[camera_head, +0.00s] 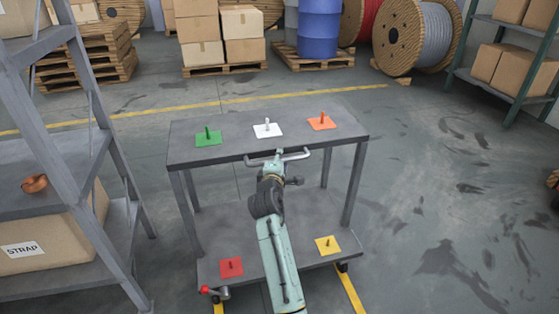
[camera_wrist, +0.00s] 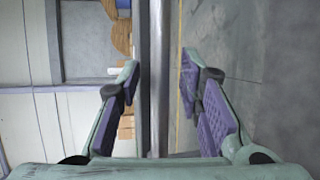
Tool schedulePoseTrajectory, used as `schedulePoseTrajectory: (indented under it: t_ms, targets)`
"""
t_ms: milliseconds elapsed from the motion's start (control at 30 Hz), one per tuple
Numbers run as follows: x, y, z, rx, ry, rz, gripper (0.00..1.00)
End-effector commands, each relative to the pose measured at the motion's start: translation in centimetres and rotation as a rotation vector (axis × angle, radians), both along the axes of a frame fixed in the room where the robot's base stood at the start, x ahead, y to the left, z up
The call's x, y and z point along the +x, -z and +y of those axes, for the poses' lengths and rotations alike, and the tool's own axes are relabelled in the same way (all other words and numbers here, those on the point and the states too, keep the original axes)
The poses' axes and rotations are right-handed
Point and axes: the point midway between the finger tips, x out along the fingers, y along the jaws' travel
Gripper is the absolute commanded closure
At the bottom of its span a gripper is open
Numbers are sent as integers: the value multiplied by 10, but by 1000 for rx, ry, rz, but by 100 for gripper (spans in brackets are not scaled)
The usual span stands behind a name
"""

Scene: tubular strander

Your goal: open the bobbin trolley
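The bobbin trolley (camera_head: 182,153) is a grey two-tier cart in the middle of the head view. A light grey bar handle (camera_head: 296,156) is fixed along the near edge of its top shelf. My gripper (camera_head: 275,167) is at the middle of this handle. In the wrist view my gripper (camera_wrist: 158,72) is open, and the handle (camera_wrist: 158,100) runs vertically between the spread fingers. I see a gap on the right finger's side; contact on the left is unclear. A red-knobbed lever (camera_head: 207,290) shows at the trolley's lower left corner.
Green (camera_head: 208,139), white (camera_head: 267,130) and orange (camera_head: 321,121) pegged plates lie on the top shelf; red (camera_head: 231,267) and yellow (camera_head: 328,245) ones on the lower. A grey rack (camera_head: 40,140) stands close left.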

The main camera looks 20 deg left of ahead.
Motion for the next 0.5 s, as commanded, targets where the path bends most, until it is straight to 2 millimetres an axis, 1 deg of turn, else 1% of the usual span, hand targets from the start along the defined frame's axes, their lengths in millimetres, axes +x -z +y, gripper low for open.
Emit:
schedulePoseTrajectory:
  t_ms: [267, 500]
  targets:
    - [2, 1, 1, 0, 0, 1, 67]
    - [2, 1, 1, 0, 0, 0, 82]
